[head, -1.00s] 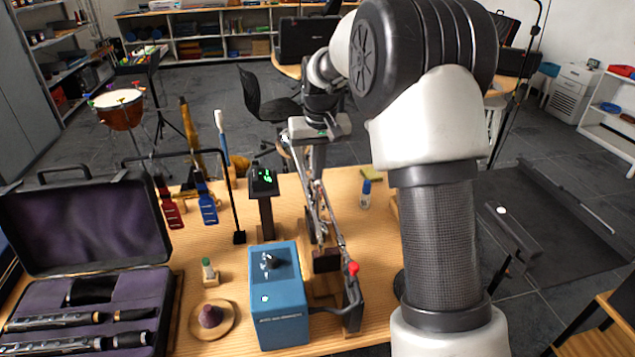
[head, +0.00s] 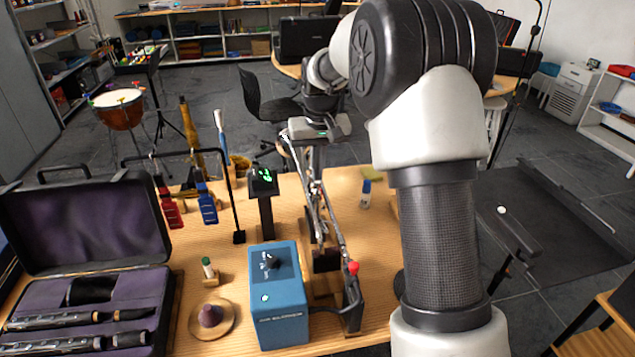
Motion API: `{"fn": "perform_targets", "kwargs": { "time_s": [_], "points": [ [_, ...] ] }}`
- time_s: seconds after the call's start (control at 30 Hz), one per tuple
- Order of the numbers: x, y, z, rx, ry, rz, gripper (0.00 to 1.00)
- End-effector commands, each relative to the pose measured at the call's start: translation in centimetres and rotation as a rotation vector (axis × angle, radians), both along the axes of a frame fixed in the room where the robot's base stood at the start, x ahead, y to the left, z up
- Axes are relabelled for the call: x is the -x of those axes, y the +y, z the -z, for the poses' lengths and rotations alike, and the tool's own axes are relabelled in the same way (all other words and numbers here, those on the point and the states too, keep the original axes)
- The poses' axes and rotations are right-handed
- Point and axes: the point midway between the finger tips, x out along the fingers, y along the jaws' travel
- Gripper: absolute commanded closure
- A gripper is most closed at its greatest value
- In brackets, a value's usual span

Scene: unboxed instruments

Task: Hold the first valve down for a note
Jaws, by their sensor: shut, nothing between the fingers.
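A silver brass instrument (head: 330,228), whose valves I take to be near its far end, is held lengthwise on a dark stand on the wooden table. A red-tipped part (head: 353,267) is at its near end. My gripper (head: 313,152) is shut and empty, pointing down over the far part of the instrument. The fingertips blend into the metal, so I cannot tell whether they touch a valve or which one. A blue box (head: 278,300) with a dark knob and a lit button stands to the left, with a black tube running to the instrument's near end. A small display (head: 263,180) shows green characters.
An open instrument case (head: 85,255) lies at the left. A wooden disc with a mute-like cone (head: 210,316) and a small green-topped bottle (head: 207,268) stand near the box. Red and blue tags hang from a black rack (head: 232,195). A blue-capped bottle (head: 366,193) stands to the right.

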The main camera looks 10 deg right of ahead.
Motion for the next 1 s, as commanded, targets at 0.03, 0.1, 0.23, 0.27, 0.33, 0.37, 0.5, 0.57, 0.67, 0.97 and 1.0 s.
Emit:
{"fn": "perform_targets", "kwargs": {
  "time_s": [0.03, 0.1, 0.23, 0.27, 0.33, 0.37, 0.5, 0.57, 0.67, 0.97, 1.0],
  "points": [
    [0.0, 0.0, 0.3, 0.000, 0.001, 0.000, 1.00],
    [0.0, 0.0, 0.5, 0.000, 0.001, 0.000, 1.00],
    [0.0, 0.0, 0.9, 0.000, 0.001, 0.000, 1.00],
    [0.0, 0.0, 1.0, 0.000, 0.001, 0.000, 1.00],
    [0.0, 0.0, 1.2, 0.000, 0.001, 0.000, 1.00],
    [0.0, 0.0, 1.3, 0.000, 0.001, 0.000, 1.00],
    [0.0, 0.0, 1.7, 0.000, 0.000, 0.000, 1.00],
    [0.0, 0.0, 1.9, 0.000, 0.000, 0.000, 1.00],
    [0.0, 0.0, 2.2, 0.000, 0.000, 0.000, 1.00],
    [0.0, 0.0, 2.2, 0.000, 0.001, 0.000, 1.00],
    [0.0, 0.0, 2.2, 0.000, 0.001, 0.000, 1.00]
  ]
}}
